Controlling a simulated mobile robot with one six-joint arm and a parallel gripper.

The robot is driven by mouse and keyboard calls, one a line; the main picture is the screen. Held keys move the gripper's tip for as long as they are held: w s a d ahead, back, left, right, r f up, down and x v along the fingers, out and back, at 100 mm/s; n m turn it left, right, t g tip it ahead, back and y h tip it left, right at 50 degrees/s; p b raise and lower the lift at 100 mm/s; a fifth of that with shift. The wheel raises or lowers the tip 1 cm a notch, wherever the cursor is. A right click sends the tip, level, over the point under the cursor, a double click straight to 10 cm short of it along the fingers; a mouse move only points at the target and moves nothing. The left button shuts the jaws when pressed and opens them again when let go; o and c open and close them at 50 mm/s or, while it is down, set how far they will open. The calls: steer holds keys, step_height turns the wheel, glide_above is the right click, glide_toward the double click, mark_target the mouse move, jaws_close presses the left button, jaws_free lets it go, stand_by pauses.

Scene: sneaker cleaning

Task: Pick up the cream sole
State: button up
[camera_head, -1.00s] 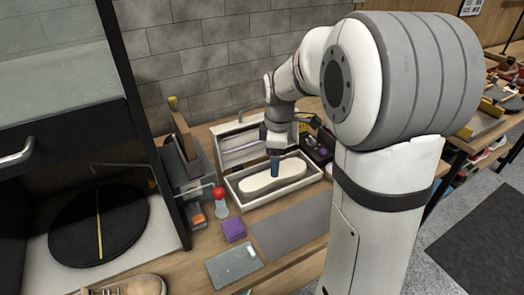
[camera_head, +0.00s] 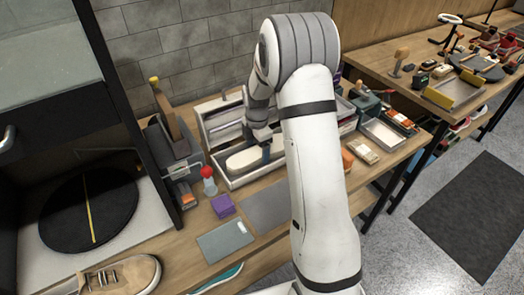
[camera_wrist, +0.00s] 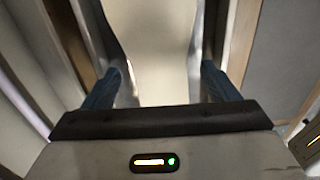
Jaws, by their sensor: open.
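The cream sole (camera_head: 248,158) lies flat in an open wooden box (camera_head: 226,183) on the workbench. In the wrist view the sole (camera_wrist: 152,45) runs away from me between two blue fingers. My gripper (camera_wrist: 162,88) is open, with one finger on each side of the sole and a gap showing beside it. In the head view my gripper (camera_head: 266,153) points down into the box, and my arm hides the box's right part. I cannot tell whether the fingers touch the sole.
Left of the box stand a red-topped bottle (camera_head: 209,181) and a grey-black machine (camera_head: 174,155). A purple block (camera_head: 223,206), a grey mat (camera_head: 264,208) and a grey-green board (camera_head: 225,241) lie in front. A metal tray (camera_head: 384,134) is on the right.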

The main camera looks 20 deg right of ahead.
steer(key=shift+f, duration=0.55)
steer(key=c, duration=1.1)
steer(key=shift+c, duration=0.2)
